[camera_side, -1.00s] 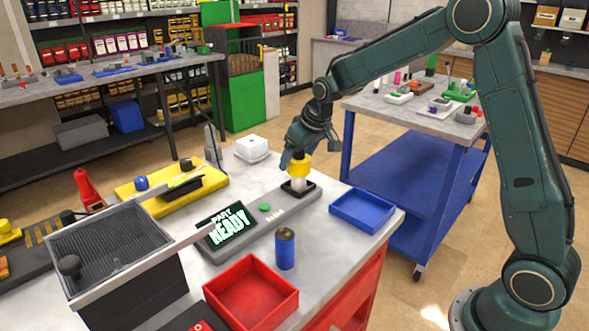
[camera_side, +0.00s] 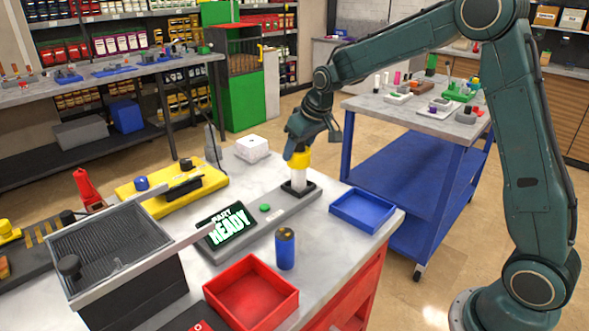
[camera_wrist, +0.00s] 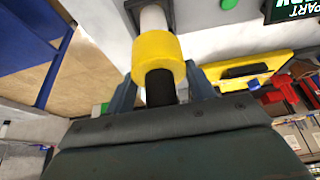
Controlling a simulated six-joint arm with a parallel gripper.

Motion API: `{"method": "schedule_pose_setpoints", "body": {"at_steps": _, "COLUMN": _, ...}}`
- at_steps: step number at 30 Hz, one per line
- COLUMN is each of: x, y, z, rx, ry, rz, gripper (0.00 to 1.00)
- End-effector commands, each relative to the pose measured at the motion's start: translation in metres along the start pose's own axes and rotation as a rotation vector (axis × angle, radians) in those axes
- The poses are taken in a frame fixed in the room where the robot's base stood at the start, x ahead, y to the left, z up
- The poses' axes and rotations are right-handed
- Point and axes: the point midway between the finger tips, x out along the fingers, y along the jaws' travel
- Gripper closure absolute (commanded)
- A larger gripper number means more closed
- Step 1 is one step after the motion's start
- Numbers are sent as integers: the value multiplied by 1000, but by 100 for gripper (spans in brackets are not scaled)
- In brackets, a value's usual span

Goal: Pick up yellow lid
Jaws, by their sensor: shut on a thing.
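The yellow lid (camera_side: 299,158) is a short yellow ring-like cap at the top of a white cylinder (camera_side: 298,180), which stands upright at a black square holder (camera_side: 298,190) on the grey fixture. My gripper (camera_side: 297,150) is above the lid and shut on it. In the wrist view the yellow lid (camera_wrist: 158,55) sits between my gripper's fingers (camera_wrist: 158,85), with a dark section below it and the white cylinder (camera_wrist: 153,18) beyond it. I cannot tell whether the lid and the cylinder are apart. The fingertips are partly hidden by the lid.
A blue tray (camera_side: 395,216) lies right of the fixture, and a red tray (camera_side: 290,306) stands in front. A blue battery-like cylinder (camera_side: 285,250) stands near the "PART READY" display (camera_side: 226,227). A white box (camera_side: 252,147) sits behind. Marble table is clear between these.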

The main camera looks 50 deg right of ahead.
Motion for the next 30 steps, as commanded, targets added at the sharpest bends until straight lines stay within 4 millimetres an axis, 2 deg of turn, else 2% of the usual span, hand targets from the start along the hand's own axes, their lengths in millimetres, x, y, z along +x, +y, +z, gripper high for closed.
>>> {"method": "schedule_pose_setpoints", "body": {"at_steps": 8, "x": -47, "y": 0, "z": -22, "rx": 0, "ry": 6, "rz": 1, "gripper": 73}}
{"method": "schedule_pose_setpoints", "body": {"at_steps": 18, "x": -116, "y": 0, "z": -52, "rx": 0, "ry": 4, "rz": 1, "gripper": 73}}
{"method": "schedule_pose_setpoints", "body": {"at_steps": 24, "x": -144, "y": 0, "z": -65, "rx": -1, "ry": 3, "rz": 0, "gripper": 73}}
{"method": "schedule_pose_setpoints", "body": {"at_steps": 30, "x": -158, "y": 0, "z": -71, "rx": 0, "ry": 0, "rz": 0, "gripper": 73}}
